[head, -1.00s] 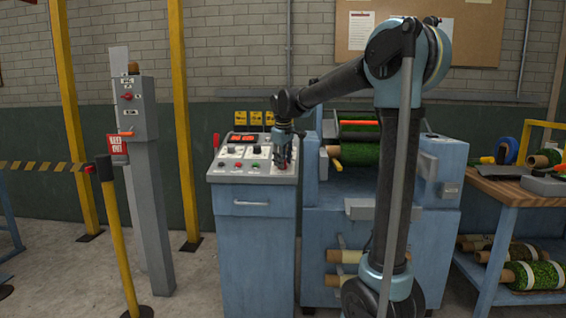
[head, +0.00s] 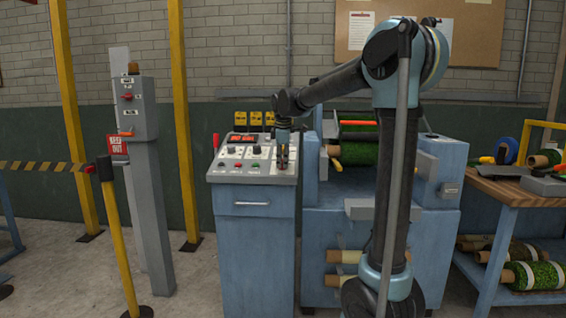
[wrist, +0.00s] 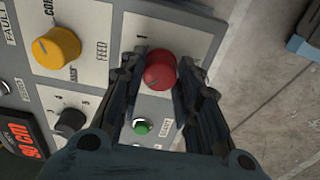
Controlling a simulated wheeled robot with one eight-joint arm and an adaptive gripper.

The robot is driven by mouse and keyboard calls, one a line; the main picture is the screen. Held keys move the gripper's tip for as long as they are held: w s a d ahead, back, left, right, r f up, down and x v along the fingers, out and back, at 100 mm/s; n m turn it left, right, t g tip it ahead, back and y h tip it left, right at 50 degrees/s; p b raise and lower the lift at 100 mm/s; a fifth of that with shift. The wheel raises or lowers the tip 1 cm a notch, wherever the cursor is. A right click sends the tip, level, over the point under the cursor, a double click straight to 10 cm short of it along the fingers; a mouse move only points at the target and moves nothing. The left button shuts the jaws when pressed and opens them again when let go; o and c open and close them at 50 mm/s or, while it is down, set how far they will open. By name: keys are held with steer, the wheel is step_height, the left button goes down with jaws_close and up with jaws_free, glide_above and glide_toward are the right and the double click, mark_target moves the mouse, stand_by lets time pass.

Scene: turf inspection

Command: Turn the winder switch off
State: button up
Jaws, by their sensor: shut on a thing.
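A red knob (wrist: 160,69) on a light plate is between the two fingers of my gripper (wrist: 158,76) in the wrist view. A "1" is marked above it; the rest of its lettering is hidden by the fingers, so I cannot read whether it is the winder switch. The fingers are shut on the knob's sides. In the head view my gripper (head: 282,164) points down at the right side of the control panel (head: 226,178), and hides the knob there.
A yellow knob (wrist: 56,47) labelled FEED, a black knob (wrist: 70,122) and a green button (wrist: 142,127) sit close by. The blue turf machine (head: 390,232) stands right of the console. A grey post (head: 149,210) with another red switch stands to the left.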

steer(key=shift+w+d, duration=0.1)
stand_by(0.3)
steer(key=o, duration=1.1)
steer(key=shift+c, duration=0.2)
steer(key=v, duration=1.2)
steer(key=shift+f, duration=0.1)
steer(key=s+d+f+m+g, duration=0.1)
steer(key=s+d+f+m, duration=0.8)
steer(key=s+d+f, duration=0.65)
steer(key=s+d+f+m, duration=0.4)
steer(key=s+f, duration=0.5)
steer(key=s, duration=0.1)
steer(key=s+d+f+m, duration=0.4)
steer(key=s+f, duration=0.6)
steer(key=s, duration=0.1)
steer(key=shift+m+g, duration=0.3)
steer(key=shift+g, duration=0.1)
